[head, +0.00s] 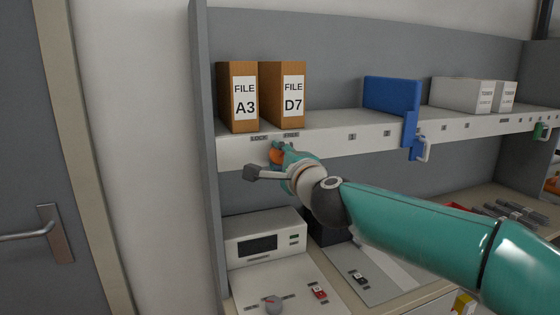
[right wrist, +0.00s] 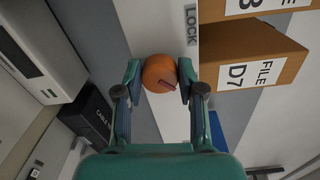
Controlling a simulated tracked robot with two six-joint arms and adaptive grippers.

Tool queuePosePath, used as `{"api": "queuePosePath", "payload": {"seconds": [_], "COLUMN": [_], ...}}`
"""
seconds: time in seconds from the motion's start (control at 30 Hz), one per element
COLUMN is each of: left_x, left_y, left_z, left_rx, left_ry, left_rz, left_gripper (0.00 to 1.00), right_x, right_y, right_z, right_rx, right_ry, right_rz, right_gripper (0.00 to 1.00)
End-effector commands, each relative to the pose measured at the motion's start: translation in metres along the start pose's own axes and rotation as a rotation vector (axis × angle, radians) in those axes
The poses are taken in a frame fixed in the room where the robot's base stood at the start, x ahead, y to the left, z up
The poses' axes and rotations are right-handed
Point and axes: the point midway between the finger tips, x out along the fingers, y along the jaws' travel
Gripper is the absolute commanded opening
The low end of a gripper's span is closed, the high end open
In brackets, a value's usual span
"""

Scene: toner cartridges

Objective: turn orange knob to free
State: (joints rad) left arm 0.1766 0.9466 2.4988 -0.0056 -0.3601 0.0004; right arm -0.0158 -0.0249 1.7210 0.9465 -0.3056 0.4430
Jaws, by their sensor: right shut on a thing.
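The orange knob (right wrist: 157,68) is on the front face of the upper shelf, below the binders. In the head view only a bit of this orange knob (head: 276,156) shows behind the gripper. My right gripper (right wrist: 160,74) has one finger on each side of the knob and is shut on it. In the head view this gripper (head: 281,152) reaches the shelf front. A dark line on the knob runs toward the lower right in the wrist view. The LOCK label (right wrist: 192,25) is visible there. The FREE label (head: 291,134) shows in the head view, right of LOCK. My left gripper is out of view.
Binders A3 (head: 245,97) and D7 (head: 293,95) stand just above the knob. A blue holder (head: 392,95) and white boxes (head: 462,94) are farther right.

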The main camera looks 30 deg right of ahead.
Motion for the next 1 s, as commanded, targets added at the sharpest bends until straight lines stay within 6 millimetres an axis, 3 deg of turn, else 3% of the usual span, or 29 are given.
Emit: {"api": "queuePosePath", "payload": {"seconds": [0.5, 0.53, 0.67, 1.0], "left_x": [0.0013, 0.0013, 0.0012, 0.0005], "left_y": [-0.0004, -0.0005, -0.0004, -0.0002], "left_z": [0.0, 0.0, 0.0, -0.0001], "left_rx": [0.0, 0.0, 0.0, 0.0], "left_ry": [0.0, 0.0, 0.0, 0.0], "left_rz": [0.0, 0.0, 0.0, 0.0], "left_gripper": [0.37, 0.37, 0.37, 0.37], "right_x": [0.0007, 0.0007, 0.0006, -0.0009], "right_y": [0.0049, 0.0049, 0.0041, 0.0017], "right_z": [-0.0018, -0.0018, -0.0015, -0.0005], "right_rx": [0.024, 0.024, 0.024, 0.022], "right_ry": [0.004, 0.004, 0.003, 0.001], "right_rz": [0.008, 0.009, 0.007, 0.003], "right_gripper": [0.04, 0.42, 0.64, 0.64]}}
